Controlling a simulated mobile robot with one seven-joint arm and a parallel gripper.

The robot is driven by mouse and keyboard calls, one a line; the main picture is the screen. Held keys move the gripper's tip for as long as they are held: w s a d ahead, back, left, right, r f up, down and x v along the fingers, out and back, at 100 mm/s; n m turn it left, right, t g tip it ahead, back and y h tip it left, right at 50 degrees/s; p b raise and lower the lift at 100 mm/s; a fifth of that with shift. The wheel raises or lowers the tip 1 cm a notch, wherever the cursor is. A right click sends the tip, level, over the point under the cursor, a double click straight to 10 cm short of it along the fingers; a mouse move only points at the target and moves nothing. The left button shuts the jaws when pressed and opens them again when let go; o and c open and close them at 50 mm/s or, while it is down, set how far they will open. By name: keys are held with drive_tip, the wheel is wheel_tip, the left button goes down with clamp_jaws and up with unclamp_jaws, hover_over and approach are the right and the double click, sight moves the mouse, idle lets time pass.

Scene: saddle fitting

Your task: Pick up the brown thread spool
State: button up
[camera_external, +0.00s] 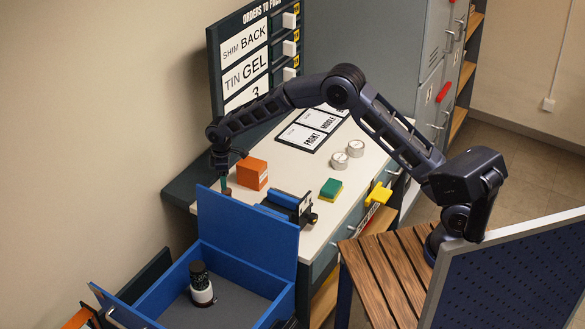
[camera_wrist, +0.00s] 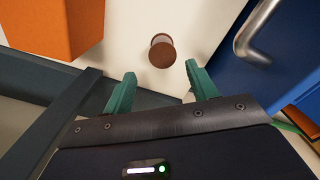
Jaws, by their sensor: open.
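The brown thread spool (camera_wrist: 162,52) stands on the white worktop, its round brown top showing in the wrist view. It lies just beyond and between the two green fingertips of my gripper (camera_wrist: 160,85), not touching either. My gripper is open and empty. In the external view my gripper (camera_external: 224,185) hangs at the far left end of the worktop, pointing down, and a small brown part of the spool (camera_external: 228,191) shows at its fingertips.
An orange box (camera_external: 252,173) stands close beside my gripper. A blue open-lidded bin (camera_external: 247,240) with a dark bottle (camera_external: 201,287) is in front. A blue clamp-like device (camera_external: 290,205), a green-yellow sponge (camera_external: 331,189) and two white rolls (camera_external: 347,155) lie to the right.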

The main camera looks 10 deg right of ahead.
sight(227, 191)
drive_tip(key=shift+s+d+f, duration=0.1)
drive_tip(key=shift+s+f, duration=0.05)
drive_tip(key=shift+f, duration=1.45)
drive_tip(key=shift+s+d+f, duration=0.1)
drive_tip(key=shift+f, duration=1.5)
drive_tip(key=c, duration=1)
